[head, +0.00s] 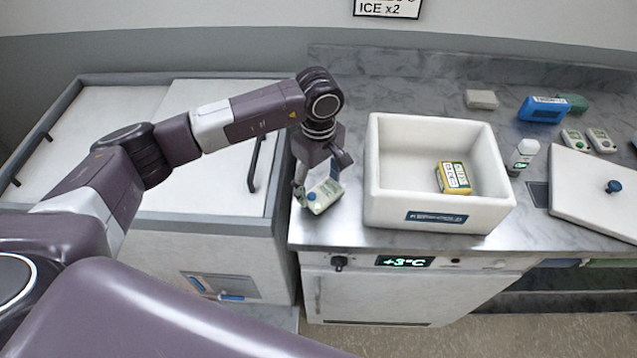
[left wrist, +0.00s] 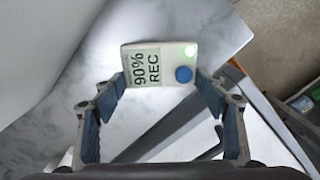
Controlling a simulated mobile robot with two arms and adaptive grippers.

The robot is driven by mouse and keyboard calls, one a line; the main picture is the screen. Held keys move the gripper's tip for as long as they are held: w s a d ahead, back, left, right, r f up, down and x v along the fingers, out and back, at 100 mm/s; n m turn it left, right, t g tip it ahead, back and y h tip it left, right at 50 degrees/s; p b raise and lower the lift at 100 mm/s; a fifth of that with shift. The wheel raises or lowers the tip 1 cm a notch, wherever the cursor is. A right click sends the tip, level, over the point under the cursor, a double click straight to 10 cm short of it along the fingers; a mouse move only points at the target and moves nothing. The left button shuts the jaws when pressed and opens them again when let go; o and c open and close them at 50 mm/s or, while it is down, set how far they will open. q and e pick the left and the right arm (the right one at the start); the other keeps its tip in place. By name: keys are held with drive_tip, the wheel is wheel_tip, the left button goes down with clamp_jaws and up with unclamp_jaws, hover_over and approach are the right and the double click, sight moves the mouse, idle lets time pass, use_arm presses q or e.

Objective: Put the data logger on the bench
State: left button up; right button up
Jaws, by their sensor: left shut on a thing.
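The data logger (head: 325,196) is a small pale box with a display and a blue button. In the left wrist view the data logger (left wrist: 157,62) shows "90% REC" and a green light. My left gripper (head: 319,184) is shut on it; in the left wrist view the fingertips (left wrist: 159,80) grip its two sides. It is over the left front part of the marble bench (head: 345,225), left of the white box. I cannot tell whether it touches the bench. My right gripper is not in view.
An open white box (head: 440,212) holds a yellow pack (head: 453,178). Two similar pale devices (head: 587,141), a blue block (head: 543,109), a grey block (head: 481,99), a vial (head: 523,157) and a white lid (head: 597,195) are at right. A white chest (head: 110,105) stands left.

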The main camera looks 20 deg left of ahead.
use_arm(q)
drive_tip(key=shift+f, duration=0.6)
drive_tip(key=shift+f, duration=0.15)
drive_tip(key=o, duration=1.2)
